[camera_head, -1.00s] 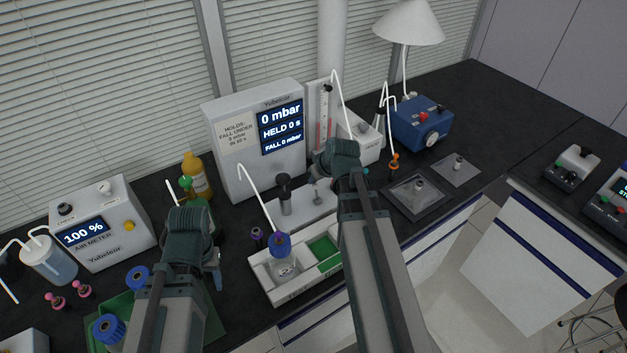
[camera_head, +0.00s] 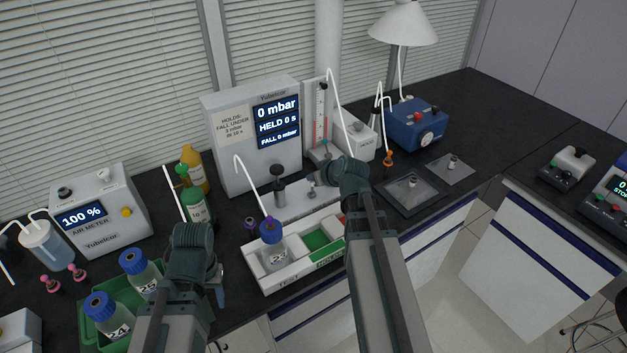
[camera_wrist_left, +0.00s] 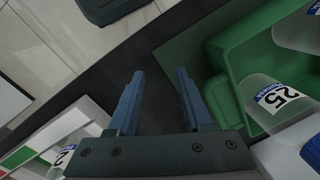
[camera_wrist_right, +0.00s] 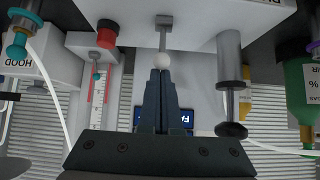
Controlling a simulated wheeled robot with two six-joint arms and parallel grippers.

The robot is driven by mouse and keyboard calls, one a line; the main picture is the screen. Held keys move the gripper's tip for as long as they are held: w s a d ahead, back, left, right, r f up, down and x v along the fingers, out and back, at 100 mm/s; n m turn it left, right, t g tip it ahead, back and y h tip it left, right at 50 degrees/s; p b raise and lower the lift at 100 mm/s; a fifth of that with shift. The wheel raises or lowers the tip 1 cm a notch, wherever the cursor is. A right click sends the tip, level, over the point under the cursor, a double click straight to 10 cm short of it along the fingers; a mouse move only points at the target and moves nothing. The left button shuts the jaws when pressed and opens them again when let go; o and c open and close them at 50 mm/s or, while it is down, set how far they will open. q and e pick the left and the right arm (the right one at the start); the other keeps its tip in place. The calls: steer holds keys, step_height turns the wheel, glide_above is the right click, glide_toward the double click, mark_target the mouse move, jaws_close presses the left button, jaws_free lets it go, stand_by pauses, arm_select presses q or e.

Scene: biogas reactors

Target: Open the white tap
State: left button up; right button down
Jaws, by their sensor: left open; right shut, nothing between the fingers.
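The white tap shows in the right wrist view as a white ball (camera_wrist_right: 162,61) on the end of a grey stem, under the pale base of the pressure unit. In the head view a small grey-white fitting (camera_head: 312,188) on that base appears to be the same tap. My right gripper (camera_wrist_right: 160,73) is shut and empty. Its fingertips line up with the white ball, very close to it; I cannot tell whether they touch. My left gripper (camera_wrist_left: 158,82) is open and empty, over the dark bench beside a green tray (camera_wrist_left: 222,85).
The pressure unit (camera_head: 230,165) reads 0 mbar. Beside the tap is a black-capped post (camera_head: 279,190). A white test rack (camera_head: 290,282) with a blue-capped bottle (camera_head: 273,248) stands in front. A blue pump (camera_head: 415,125) is at the right.

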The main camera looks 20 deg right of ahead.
arm_select(q)
steer(key=shift+s, duration=0.1)
arm_select(e)
steer(key=shift+s, duration=0.2)
steer(key=shift+w, duration=0.1)
arm_select(q)
steer(key=shift+r+p, duration=0.85)
arm_select(e)
steer(key=shift+r, duration=0.85)
